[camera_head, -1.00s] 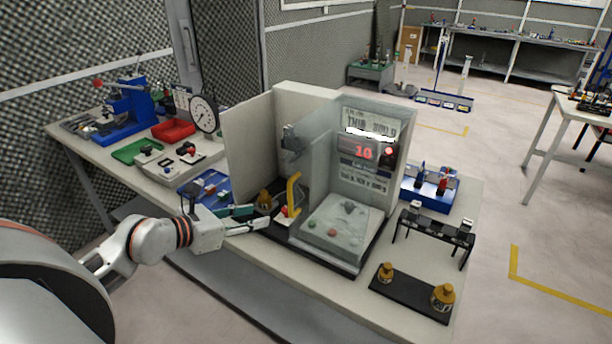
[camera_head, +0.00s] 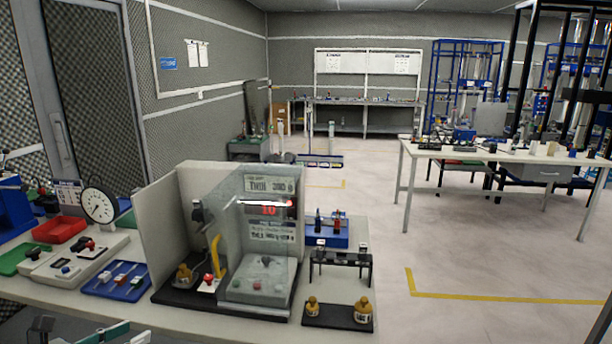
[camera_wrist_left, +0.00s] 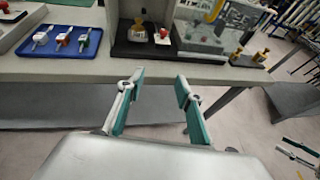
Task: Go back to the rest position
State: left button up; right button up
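My left gripper (camera_head: 112,335) shows at the bottom left edge of the head view, partly cut off, below the front of the workbench (camera_head: 190,318). In the left wrist view its two teal-padded fingers (camera_wrist_left: 158,84) are spread wide with nothing between them. They are apart from the bench and what stands on it. At the lower right edge of that view, what looks like my right gripper (camera_wrist_left: 298,152) shows two separated fingers with nothing seen between them; part of it is cut off.
The bench carries a walled clear-shielded station (camera_head: 258,275), a blue tray (camera_head: 117,281), a dial gauge (camera_head: 100,206) and a black plate with brass-coloured weights (camera_head: 338,318). Another table (camera_head: 490,152) stands at the right. Open floor (camera_head: 450,250) lies between them.

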pick_arm(q)
jog(key=s+d+f+n+t+h, duration=0.3)
jog(key=d+f+n, duration=0.2)
jog(key=d+n, duration=0.75)
jog(key=s+d+f+n+g+y, duration=0.2)
jog(key=s+f+n, duration=0.3)
jog(key=f+n, duration=0.6)
jog(key=s+d+f+n+g+y, duration=0.2)
jog(key=s+d+f+n, duration=0.3)
jog(key=f+n, duration=0.6)
jog(key=shift+s+f+n+g, duration=0.35)
jog(key=shift+s+g, duration=0.15)
jog(key=shift+s, duration=0.3)
